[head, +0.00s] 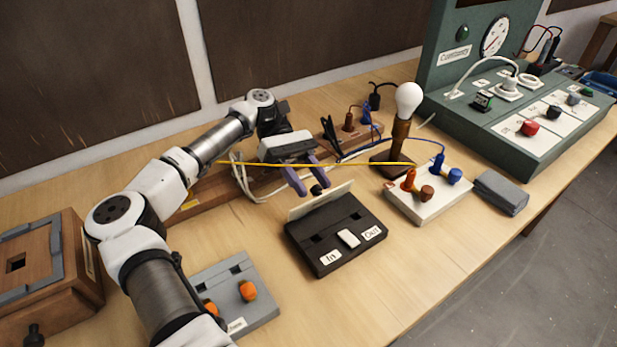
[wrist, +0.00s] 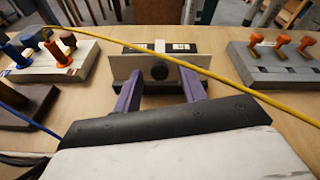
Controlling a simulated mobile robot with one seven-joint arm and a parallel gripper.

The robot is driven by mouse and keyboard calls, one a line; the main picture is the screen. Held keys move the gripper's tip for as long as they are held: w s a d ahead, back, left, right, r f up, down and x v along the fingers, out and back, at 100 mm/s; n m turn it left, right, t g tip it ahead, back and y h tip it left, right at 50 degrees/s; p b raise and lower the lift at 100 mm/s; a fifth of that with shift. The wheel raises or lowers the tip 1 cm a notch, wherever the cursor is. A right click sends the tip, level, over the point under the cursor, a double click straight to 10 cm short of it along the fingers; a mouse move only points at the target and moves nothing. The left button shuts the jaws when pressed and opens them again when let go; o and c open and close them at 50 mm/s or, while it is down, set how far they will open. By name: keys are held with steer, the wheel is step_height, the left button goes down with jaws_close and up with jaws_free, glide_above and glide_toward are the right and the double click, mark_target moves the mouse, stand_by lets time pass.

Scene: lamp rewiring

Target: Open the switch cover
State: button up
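The switch box (head: 335,256) is a black block labelled "In" and "Out", with a small white switch (head: 348,239) on top. Its cream cover (head: 305,207) stands up, leaning, along the back edge, so the top is exposed. In the wrist view the cover (wrist: 120,68) shows its face with a round black knob (wrist: 159,71). My gripper (head: 312,187) is just behind the cover. Its two purple fingers (wrist: 160,82) are apart, one on each side of the knob, with gaps between. Whether a fingertip touches the cover is unclear.
A bulb on a wooden stand (head: 401,135) and a white terminal block (head: 430,202) are to the right. A grey block with orange knobs (head: 238,283) is at front left.

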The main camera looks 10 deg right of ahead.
step_height(320, 180, up, 20)
steer(key=p, duration=1)
steer(key=shift+f, duration=0.1)
